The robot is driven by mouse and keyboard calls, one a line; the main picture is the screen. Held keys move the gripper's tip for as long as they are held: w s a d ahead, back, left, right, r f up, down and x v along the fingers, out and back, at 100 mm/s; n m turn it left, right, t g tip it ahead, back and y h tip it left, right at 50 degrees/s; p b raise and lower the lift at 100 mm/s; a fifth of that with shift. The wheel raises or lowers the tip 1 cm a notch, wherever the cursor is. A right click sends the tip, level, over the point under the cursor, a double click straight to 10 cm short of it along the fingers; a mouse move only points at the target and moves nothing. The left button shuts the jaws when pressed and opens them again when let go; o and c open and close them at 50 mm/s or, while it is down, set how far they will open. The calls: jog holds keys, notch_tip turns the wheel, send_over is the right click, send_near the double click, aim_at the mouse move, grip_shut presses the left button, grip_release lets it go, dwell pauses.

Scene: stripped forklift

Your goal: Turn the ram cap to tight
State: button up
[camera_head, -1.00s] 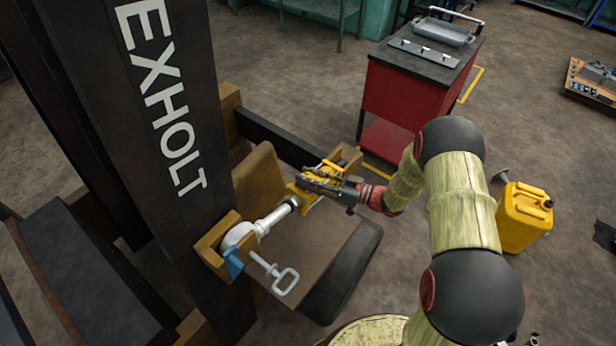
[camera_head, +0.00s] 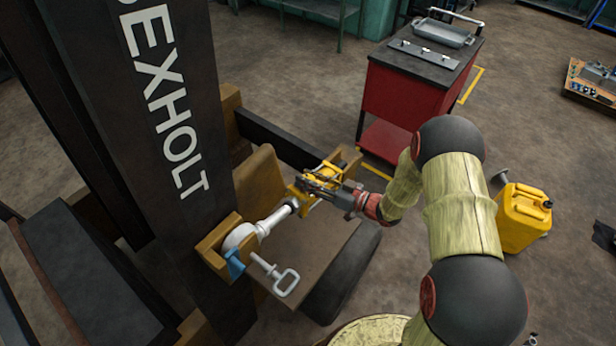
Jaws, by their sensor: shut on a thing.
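The ram lies slantwise beside the dark mast: a white rod (camera_head: 270,222) with a pale metal collar leads into a yellow body (camera_head: 338,167). My gripper (camera_head: 318,186) is shut around the ram at the near end of the yellow body, where the ram cap sits. My fingers hide most of the cap, so its outline and any tight mark cannot be made out. My arm reaches in from the right.
The mast (camera_head: 165,110) with white lettering stands left. A silver pin (camera_head: 284,282) and blue piece (camera_head: 234,263) are by the rod's lower end. A red cabinet (camera_head: 405,95), yellow canister (camera_head: 523,217) and orange-edged box (camera_head: 592,80) stand on open floor.

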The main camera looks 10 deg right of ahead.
jog(key=m+t+h+p, duration=0.1)
jog(key=m+t+h, duration=0.1)
jog(key=h, duration=0.1)
jog(key=shift+s+a+r, duration=0.1)
jog(key=shift+r, duration=0.05)
jog(key=m+t+h, duration=0.2)
jog(key=m+h, duration=0.2)
jog(key=h, duration=0.1)
jog(key=m+h, duration=0.2)
jog(key=h, duration=0.1)
jog(key=m+h, duration=0.1)
jog(key=h, duration=0.2)
jog(key=shift+a+m, duration=0.1)
jog(key=shift+m, duration=0.3)
jog(key=shift+m+g+h, duration=0.3)
jog(key=shift+m+h, duration=0.9)
jog(key=shift+h, duration=0.7)
jog(key=shift+d+h, duration=0.2)
jog(key=shift+h, duration=0.1)
jog(key=o, duration=1.2)
jog(key=shift+c, duration=0.2)
jog(key=v, duration=1.1)
jog(key=shift+s+a, duration=0.2)
jog(key=shift+s, duration=0.1)
